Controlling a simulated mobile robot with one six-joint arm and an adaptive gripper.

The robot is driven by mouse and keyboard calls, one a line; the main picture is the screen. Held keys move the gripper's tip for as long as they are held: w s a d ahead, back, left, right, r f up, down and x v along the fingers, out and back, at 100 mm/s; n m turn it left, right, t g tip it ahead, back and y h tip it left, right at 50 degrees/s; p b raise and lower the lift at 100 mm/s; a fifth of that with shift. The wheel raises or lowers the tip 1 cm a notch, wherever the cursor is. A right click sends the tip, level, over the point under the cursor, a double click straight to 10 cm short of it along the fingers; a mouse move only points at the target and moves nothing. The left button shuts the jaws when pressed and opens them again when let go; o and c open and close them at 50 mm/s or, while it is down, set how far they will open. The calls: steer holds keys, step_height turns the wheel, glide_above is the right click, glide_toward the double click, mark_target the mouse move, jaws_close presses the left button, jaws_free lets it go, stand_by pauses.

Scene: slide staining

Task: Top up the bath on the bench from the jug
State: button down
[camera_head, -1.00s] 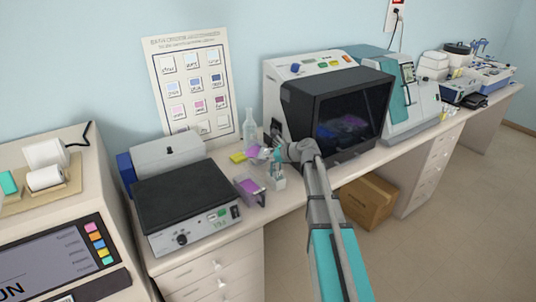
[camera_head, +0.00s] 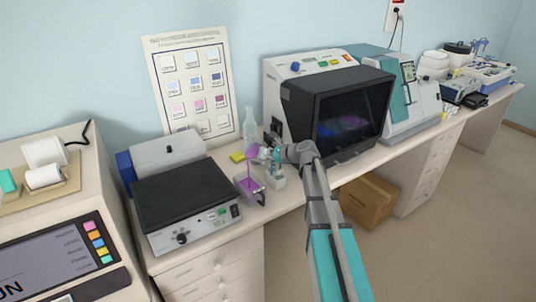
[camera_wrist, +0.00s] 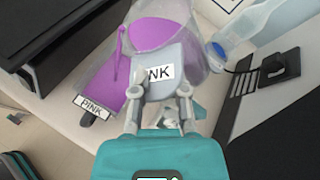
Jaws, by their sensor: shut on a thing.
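The jug (camera_wrist: 150,34) is clear, with magenta liquid inside and a label partly hidden so that it reads "NK". My gripper (camera_wrist: 161,94) is shut on the jug's grey handle part and holds it tilted above the bench. A thin magenta stream runs from the jug's lip down into the bath (camera_wrist: 88,107), a clear open box labelled "PINK" with magenta liquid in it. In the head view, the bath (camera_head: 250,190) stands at the bench front, with the jug (camera_head: 255,152) above it and my gripper (camera_head: 272,153) right of the jug.
A black-topped instrument (camera_head: 188,195) stands close to the bath's left. A small white holder (camera_head: 276,180) with a teal item is close on its right. A clear bottle (camera_head: 249,125) and a yellow block (camera_head: 237,157) stand behind. A dark-windowed machine (camera_head: 345,115) is farther right.

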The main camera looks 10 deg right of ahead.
steer(key=shift+s+a+f+n+t+h+b, duration=0.15)
steer(key=shift+f+n+t+h+b, duration=0.1)
steer(key=shift+f+n+t+b, duration=0.4)
steer(key=shift+s+a+f+n+t+h+b, duration=0.15)
steer(key=shift+f+n+t+h+b, duration=0.15)
steer(key=shift+n+b, duration=0.5)
stand_by(2.8)
steer(key=shift+s+a+f+n+t+b, duration=0.1)
steer(key=shift+f+n+t+b, duration=0.3)
steer(key=shift+b, duration=0.45)
steer(key=shift+s+a+f+n+t+b, duration=0.15)
steer(key=shift+f+n+b, duration=0.3)
steer(key=shift+b, duration=0.35)
stand_by(1.4)
steer(key=shift+d+r+h, duration=0.1)
steer(key=shift+h, duration=0.15)
